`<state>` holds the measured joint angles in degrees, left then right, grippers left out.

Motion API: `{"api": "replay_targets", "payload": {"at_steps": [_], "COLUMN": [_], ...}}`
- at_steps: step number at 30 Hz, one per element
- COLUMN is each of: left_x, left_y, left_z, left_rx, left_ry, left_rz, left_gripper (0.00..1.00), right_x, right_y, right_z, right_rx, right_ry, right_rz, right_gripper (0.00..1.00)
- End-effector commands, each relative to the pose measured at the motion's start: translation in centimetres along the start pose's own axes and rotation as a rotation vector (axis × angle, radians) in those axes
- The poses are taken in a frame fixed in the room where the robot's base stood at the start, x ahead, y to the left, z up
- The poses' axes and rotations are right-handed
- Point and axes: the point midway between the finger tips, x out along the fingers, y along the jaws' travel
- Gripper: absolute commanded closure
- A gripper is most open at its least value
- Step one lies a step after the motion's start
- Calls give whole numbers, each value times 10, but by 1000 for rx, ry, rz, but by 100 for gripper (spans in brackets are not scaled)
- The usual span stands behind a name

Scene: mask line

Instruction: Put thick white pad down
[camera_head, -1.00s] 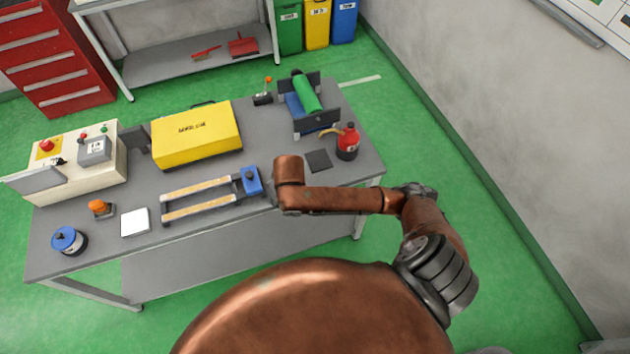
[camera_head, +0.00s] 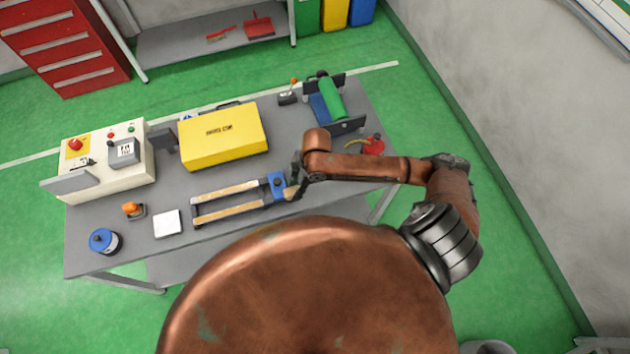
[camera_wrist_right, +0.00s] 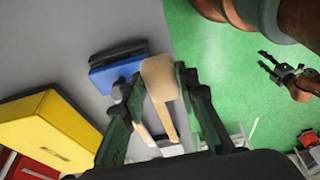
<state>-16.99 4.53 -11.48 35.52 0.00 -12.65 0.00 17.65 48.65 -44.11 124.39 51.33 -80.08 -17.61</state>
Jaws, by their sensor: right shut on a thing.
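My right gripper (camera_head: 292,186) is over the table beside the blue end block (camera_head: 277,186) of the wood-railed frame. In the right wrist view its fingers (camera_wrist_right: 168,88) are shut on a thick cream-white pad (camera_wrist_right: 160,76) with rounded corners. The wooden rails show below and beyond the pad. I cannot tell whether the pad touches anything beneath it. My left gripper (camera_wrist_right: 282,68) shows only in the right wrist view, over the green floor, with its fingers apart and empty.
A thin white square (camera_head: 168,223) lies left of the frame. A yellow case (camera_head: 223,138), a control box (camera_head: 115,160), a blue-topped tin (camera_head: 104,241) and a green roller unit (camera_head: 330,100) stand on the grey table. A red bottle (camera_head: 372,146) is partly behind my arm.

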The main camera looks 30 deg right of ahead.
Motion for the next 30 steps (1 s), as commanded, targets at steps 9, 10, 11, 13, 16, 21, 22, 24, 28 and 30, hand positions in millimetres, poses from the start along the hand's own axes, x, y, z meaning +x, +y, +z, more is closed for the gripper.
{"api": "replay_targets", "payload": {"at_steps": [9, 10, 11, 13, 16, 21, 22, 24, 28, 30], "left_x": [-14, -15, -15, -16, -16, -17, -18, -18, -18, -18], "left_y": [-1, -1, -2, -3, -4, -4, -3, -3, -2, -1], "left_z": [20, 18, 15, 5, -8, -13, -12, -9, 0, 4], "left_rx": [-5, -4, -4, -1, 1, 2, 2, 1, -1, -2], "left_ry": [-26, -23, -19, -7, 11, 16, 15, 11, 0, -5], "left_rz": [-1, -1, -2, -2, -3, -3, -3, -3, -1, -1], "left_gripper": [60, 60, 60, 60, 60, 60, 60, 60, 60, 60], "right_x": [22, 26, 30, 38, 45, 53, 56, 67, 80, 82], "right_y": [31, 33, 36, 40, 43, 47, 48, 47, 47, 47], "right_z": [71, 77, 82, 92, 102, 112, 115, 117, 122, 123], "right_rx": [4, 5, 4, 3, 3, 4, 5, 4, 3, 2], "right_ry": [-2, -3, -2, -2, 0, 0, 0, 0, -1, -1], "right_rz": [-1, -1, 0, 1, 1, 1, 1, 0, 2, 3], "right_gripper": [91, 91, 91, 91, 91, 91, 91, 91, 91, 91]}}
